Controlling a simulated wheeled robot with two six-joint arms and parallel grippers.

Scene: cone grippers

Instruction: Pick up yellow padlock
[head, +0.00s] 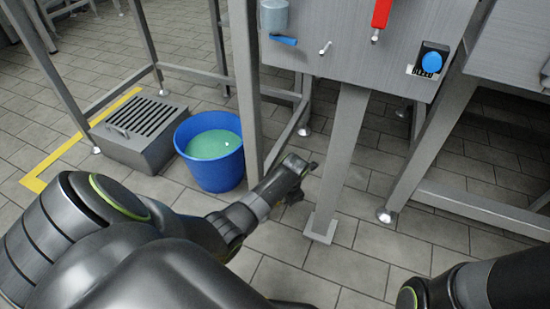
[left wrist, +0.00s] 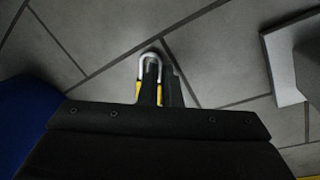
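The yellow padlock shows in the left wrist view as a silver shackle (left wrist: 150,58) with narrow strips of its yellow body (left wrist: 138,92) beside the dark fingers. The fingers hide most of the body. My left gripper (left wrist: 163,82) has its two fingers close together, overlapping the padlock in this view. I cannot tell whether they clasp it or are only in front of it. In the head view my left gripper (head: 303,178) is low, right of the blue bucket, and no padlock can be made out. My right gripper is out of view.
A blue bucket (head: 222,173) with green liquid stands left of my gripper, near a grated box (head: 138,140). A steel post with a foot plate (head: 320,228) stands just right. Above is a panel with a blue button (head: 431,62). Tiled floor (head: 385,262) is bare in front.

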